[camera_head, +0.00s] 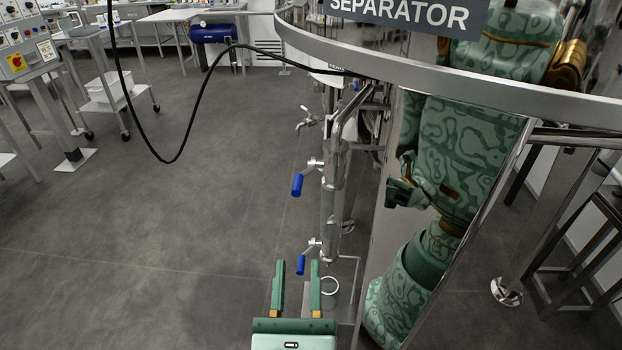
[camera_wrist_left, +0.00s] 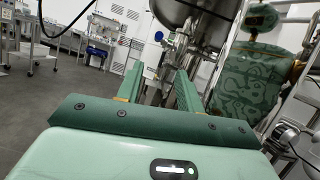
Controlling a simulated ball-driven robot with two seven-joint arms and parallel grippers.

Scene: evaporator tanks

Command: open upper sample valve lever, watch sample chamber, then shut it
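The upper sample valve lever (camera_head: 297,184) is a blue handle hanging down to the left of a vertical steel pipe. The lower valve lever (camera_head: 301,264) is a similar blue handle below it, also hanging down. The sample chamber (camera_head: 328,212) is the pipe section between the two valves; its contents cannot be made out. My left gripper (camera_head: 296,268) is open and empty, its green fingers below the upper lever and, in the picture, around the lower lever's end. In the left wrist view, a blue lever (camera_wrist_left: 158,36) shows beyond the open fingers (camera_wrist_left: 160,72); I cannot tell which. My right gripper is not in view.
The polished separator tank (camera_head: 395,160) stands right of the valves and mirrors my green body. Its steel rim (camera_head: 450,85) curves overhead. A tap (camera_head: 307,120) sticks out above the upper valve. A black cable (camera_head: 190,130) hangs at the left.

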